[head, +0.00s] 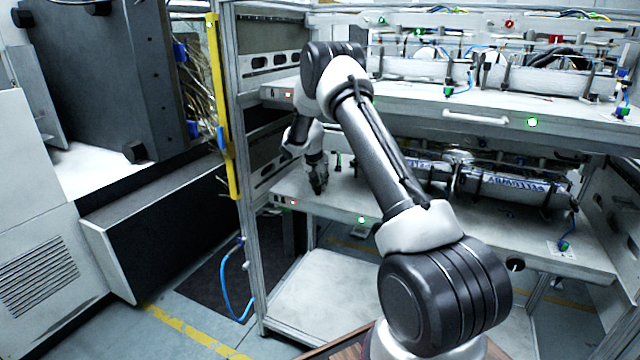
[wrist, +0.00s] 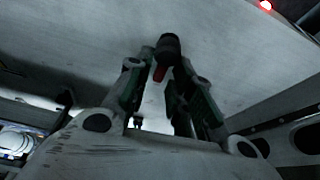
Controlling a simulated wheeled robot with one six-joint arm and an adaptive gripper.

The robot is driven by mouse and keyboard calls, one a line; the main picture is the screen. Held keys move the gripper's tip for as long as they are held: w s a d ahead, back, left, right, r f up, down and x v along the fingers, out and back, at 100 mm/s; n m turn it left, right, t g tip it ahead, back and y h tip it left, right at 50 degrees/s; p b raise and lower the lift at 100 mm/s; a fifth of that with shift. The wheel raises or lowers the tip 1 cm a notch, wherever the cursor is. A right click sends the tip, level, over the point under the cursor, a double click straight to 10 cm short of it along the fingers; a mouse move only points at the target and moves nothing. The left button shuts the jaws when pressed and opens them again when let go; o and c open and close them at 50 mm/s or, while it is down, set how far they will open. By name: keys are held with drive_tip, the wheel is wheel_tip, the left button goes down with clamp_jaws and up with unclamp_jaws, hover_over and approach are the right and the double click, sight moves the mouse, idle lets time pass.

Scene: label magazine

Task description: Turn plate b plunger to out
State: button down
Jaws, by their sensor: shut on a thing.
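My gripper (head: 318,186) points down at the left front of the lower white shelf plate (head: 325,205). In the wrist view my gripper (wrist: 163,78) has its fingers closed around a small plunger (wrist: 169,45) with a black round knob and a red part below it. The plunger's base is hidden by the fingers. In the head view the gripper covers the plunger. No readable label shows whether this is plate b.
A red light (head: 292,201) and a green light (head: 361,219) sit on the plate's front edge. Labelled rolls (head: 515,188) lie to the right on the plate. The upper plate (head: 440,112) hangs above. A yellow-edged frame post (head: 222,110) stands at left.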

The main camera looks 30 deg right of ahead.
drive_tip(key=n, duration=0.2)
drive_tip(key=n+t+y, duration=0.1)
drive_tip(key=n, duration=0.2)
drive_tip(key=shift+w+a+n+y, duration=0.3)
drive_tip(key=shift+a+y, duration=0.05)
drive_tip(key=shift+y, duration=0.05)
drive_tip(key=shift+a+n+t+y, duration=0.2)
drive_tip(key=shift+n+y, duration=0.35)
drive_tip(key=shift+n, duration=0.9)
drive_tip(key=shift+a+n+t+y, duration=0.1)
drive_tip(key=shift+a+n+y, duration=0.3)
drive_tip(key=shift+n, duration=1.05)
drive_tip(key=shift+d, duration=0.15)
drive_tip(key=c, duration=1.5)
unclamp_jaws()
drive_tip(key=shift+r, duration=0.2)
drive_tip(key=s, duration=0.4)
drive_tip(key=s+d, duration=0.1)
drive_tip(key=s, duration=0.3)
drive_tip(key=s+d, duration=0.1)
drive_tip(key=s, duration=0.3)
drive_tip(key=shift+s+r, duration=0.2)
drive_tip(key=shift+r, duration=0.15)
